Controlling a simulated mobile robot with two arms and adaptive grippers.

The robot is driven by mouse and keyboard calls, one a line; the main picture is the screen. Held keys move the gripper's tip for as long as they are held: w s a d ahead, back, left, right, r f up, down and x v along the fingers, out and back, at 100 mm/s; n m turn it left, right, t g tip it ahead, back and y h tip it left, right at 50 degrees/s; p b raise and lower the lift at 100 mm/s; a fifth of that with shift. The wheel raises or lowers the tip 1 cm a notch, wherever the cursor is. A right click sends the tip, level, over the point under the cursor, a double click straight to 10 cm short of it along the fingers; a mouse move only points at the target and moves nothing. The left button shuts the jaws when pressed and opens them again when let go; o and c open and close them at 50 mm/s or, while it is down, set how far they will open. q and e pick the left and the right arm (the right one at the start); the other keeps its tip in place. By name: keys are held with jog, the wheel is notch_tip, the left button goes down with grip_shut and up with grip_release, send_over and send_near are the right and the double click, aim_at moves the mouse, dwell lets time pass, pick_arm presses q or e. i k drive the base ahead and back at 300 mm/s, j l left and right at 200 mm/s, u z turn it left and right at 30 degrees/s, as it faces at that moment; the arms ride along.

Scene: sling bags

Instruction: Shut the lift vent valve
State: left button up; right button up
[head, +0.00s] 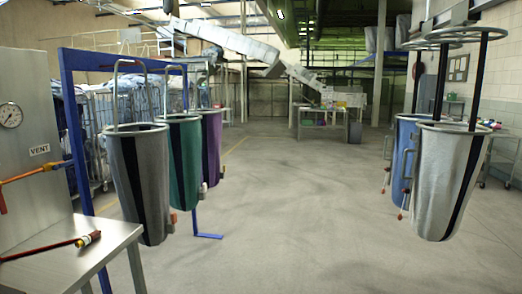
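A grey metal cabinet (25,110) stands at the left edge with a round gauge (10,115) and a plate reading VENT (39,150). Below the plate, an orange pipe (28,174) runs across toward the blue frame, with a fitting near its right part. A short red lever (3,205) hangs down from the pipe at the picture's left edge, partly cut off. It looks like the valve handle, but I cannot tell whether the valve is open or shut. Neither of my grippers is in view.
A metal table (85,262) stands at front left; a red and dark rod (45,248) with a yellow end lies on it. Grey (140,185), green (184,160) and purple (211,145) bags hang by the blue frame (69,110). More bags (440,185) hang at right. The middle floor is clear.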

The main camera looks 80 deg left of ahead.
aim_at(55, 167)
jog(key=u, duration=2.2)
jog(key=i+j+u, duration=0.1)
jog(key=u, duration=0.35)
jog(key=i+j+u, duration=0.15)
jog(key=j+u, duration=0.15)
jog(key=u, duration=0.15)
jog(key=i+j+u, duration=0.15)
jog(key=u, duration=0.3)
jog(key=i+j+u, duration=0.1)
jog(key=u, duration=0.35)
jog(key=i, duration=0.3)
